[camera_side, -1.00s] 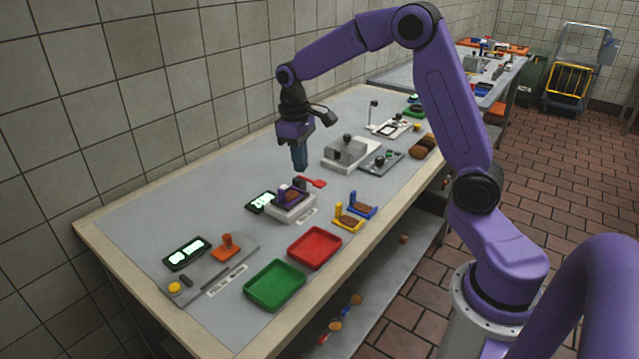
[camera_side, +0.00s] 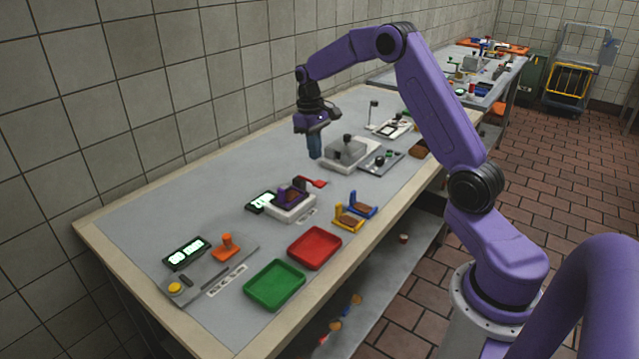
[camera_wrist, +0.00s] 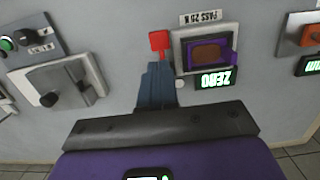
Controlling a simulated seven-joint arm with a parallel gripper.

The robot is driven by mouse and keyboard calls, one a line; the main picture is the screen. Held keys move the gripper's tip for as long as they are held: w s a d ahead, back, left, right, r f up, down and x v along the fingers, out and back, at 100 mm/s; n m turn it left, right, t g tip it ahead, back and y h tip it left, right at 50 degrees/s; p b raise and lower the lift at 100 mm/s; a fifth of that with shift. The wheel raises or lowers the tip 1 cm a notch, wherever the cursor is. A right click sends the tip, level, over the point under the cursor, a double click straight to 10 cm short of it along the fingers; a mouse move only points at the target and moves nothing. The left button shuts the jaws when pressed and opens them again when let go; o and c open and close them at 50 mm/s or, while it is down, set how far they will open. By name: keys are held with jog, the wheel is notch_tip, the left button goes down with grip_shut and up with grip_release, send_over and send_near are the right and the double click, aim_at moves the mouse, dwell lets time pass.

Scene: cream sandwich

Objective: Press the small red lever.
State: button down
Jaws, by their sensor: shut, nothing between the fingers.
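The small red lever (camera_side: 312,182) sits at the far side of a white-grey unit (camera_side: 291,208) that holds a brown piece in a purple holder (camera_side: 289,195). In the wrist view the red lever (camera_wrist: 159,41) shows as a flat red paddle just beyond my fingertips, left of the unit's grey frame (camera_wrist: 177,50). My gripper (camera_side: 315,156) points down with its blue fingers shut and empty. It appears above the table, between the lever and a grey block machine. In the wrist view the fingertips (camera_wrist: 157,67) overlap the picture below the paddle; contact cannot be told.
A lit display reading ZERO (camera_wrist: 216,79) adjoins the unit. The grey block machine (camera_side: 347,152) with a black knob stands close to the right of my gripper. Red (camera_side: 315,232) and green (camera_side: 275,271) trays and yellow-blue holders (camera_side: 355,211) lie nearer the front edge.

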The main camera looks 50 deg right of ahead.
aim_at(317, 182)
jog(key=f, duration=0.5)
jog(key=shift+s+f, duration=0.2)
jog(key=shift+s, duration=0.1)
jog(key=shift+f, duration=0.65)
jog(key=shift+f, duration=1.45)
jog(key=shift+w+r, duration=0.3)
jog(key=shift+w, duration=0.5)
jog(key=shift+w+r, duration=0.3)
jog(key=shift+w, duration=0.45)
jog(key=shift+a, duration=0.1)
jog(key=shift+r, duration=0.1)
notch_tip(317, 182, up, 17)
jog(key=w, duration=0.1)
jog(key=shift+w, duration=0.25)
